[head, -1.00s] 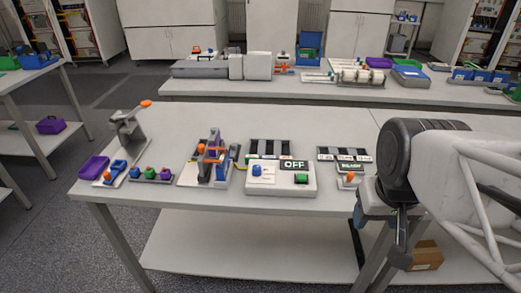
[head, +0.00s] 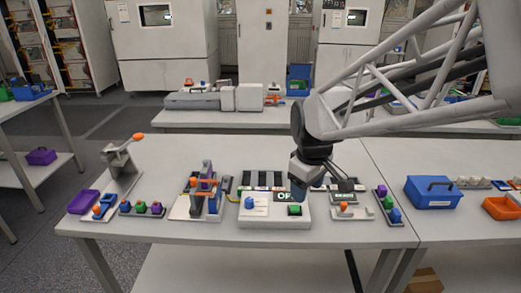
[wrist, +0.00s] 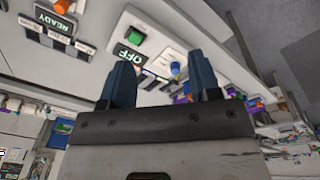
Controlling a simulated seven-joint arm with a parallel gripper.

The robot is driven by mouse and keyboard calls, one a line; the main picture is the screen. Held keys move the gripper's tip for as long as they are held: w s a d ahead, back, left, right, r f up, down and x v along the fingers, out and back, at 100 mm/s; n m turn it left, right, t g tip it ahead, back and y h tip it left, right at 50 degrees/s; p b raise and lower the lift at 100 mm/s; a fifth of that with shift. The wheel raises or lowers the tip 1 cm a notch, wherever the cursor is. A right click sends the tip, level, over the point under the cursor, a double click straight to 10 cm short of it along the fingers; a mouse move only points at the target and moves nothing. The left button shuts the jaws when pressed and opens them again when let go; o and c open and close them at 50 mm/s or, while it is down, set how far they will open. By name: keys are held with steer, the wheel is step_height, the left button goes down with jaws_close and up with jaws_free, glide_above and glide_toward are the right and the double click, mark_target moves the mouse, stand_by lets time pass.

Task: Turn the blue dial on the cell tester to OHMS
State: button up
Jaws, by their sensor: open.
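The cell tester (head: 262,222) is a white box near the front edge of the table, with a blue dial (head: 249,204) at its left and a green button (head: 295,210) at its right. Its display (head: 285,196) is partly hidden by my gripper in the head view; it reads OFF in the wrist view (wrist: 130,58). In the wrist view the blue dial (wrist: 175,68) shows between the two blue fingers of my gripper (wrist: 162,62). The dial's labels are too small to read.
A fixture with orange and purple parts (head: 207,192) stands left of the tester. A board with an orange knob (head: 343,206) is on its right. A slotted dark rack (head: 262,180) stands behind it. A blue toolbox (head: 432,192) is farther right. The front table strip is clear.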

steer(key=w+a+f+n, duration=0.4)
steer(key=w+a, duration=0.3)
steer(key=w, duration=0.1)
steer(key=n+g, duration=0.1)
steer(key=n, duration=0.4)
glide_above(249, 199)
step_height(249, 199, down, 6)
steer(key=shift+s+f, duration=0.1)
steer(key=shift+f, duration=0.05)
steer(key=shift+f, duration=0.1)
steer(key=shift+f, duration=3.8)
steer(key=c, duration=0.9)
